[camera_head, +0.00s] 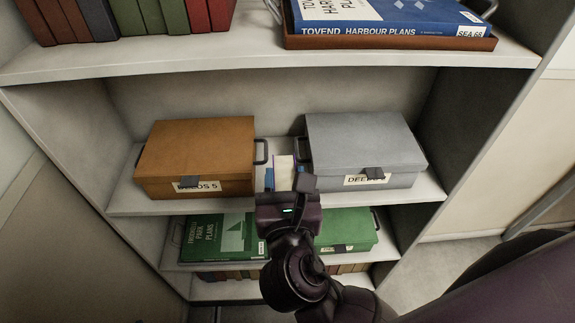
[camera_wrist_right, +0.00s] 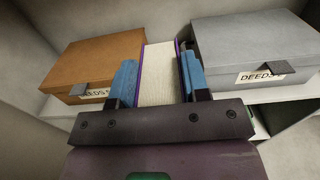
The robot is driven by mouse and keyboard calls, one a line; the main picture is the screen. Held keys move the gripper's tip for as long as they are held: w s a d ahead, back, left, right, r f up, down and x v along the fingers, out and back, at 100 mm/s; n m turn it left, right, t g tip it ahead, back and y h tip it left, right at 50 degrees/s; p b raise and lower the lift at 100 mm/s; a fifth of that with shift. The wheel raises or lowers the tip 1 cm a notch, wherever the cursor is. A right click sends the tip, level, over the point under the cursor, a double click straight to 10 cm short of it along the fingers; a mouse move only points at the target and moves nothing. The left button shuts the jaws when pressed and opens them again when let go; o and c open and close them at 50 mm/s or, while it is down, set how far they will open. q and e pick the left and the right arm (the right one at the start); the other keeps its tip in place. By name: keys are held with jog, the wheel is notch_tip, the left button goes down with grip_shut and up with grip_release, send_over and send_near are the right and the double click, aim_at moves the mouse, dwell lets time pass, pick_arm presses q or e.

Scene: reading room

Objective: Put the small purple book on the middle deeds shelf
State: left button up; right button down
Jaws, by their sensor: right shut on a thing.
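The small purple book (camera_wrist_right: 159,72) stands upright between my right gripper's blue fingertips in the right wrist view, pale page edges toward me and purple cover edges at its sides. In the head view the book (camera_head: 284,172) shows partly behind my right gripper (camera_head: 285,181), which is shut on it. The book is in the gap between the brown deeds box (camera_head: 205,145) and the grey deeds box (camera_head: 362,140) on the middle shelf (camera_head: 135,200). I cannot tell whether it touches the shelf board. My left gripper is not in view.
Above, the upper shelf (camera_head: 180,62) bears a row of books (camera_head: 130,18) and a brown tray (camera_head: 390,43) with blue volumes. Below, a lower shelf holds a green plans volume (camera_head: 215,238) and a green box (camera_head: 345,232). Both deeds boxes leave only a narrow gap.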

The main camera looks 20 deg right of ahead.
jog(key=shift+w+d+r, duration=0.1)
jog(key=shift+w, duration=0.1)
jog(key=x, duration=1.9)
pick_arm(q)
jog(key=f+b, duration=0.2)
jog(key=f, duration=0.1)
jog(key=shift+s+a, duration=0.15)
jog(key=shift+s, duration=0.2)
pick_arm(e)
notch_tip(320, 180, down, 7)
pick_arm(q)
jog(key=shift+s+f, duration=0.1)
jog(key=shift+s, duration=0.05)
pick_arm(e)
jog(key=shift+d, duration=0.1)
jog(key=c, duration=0.6)
grip_release()
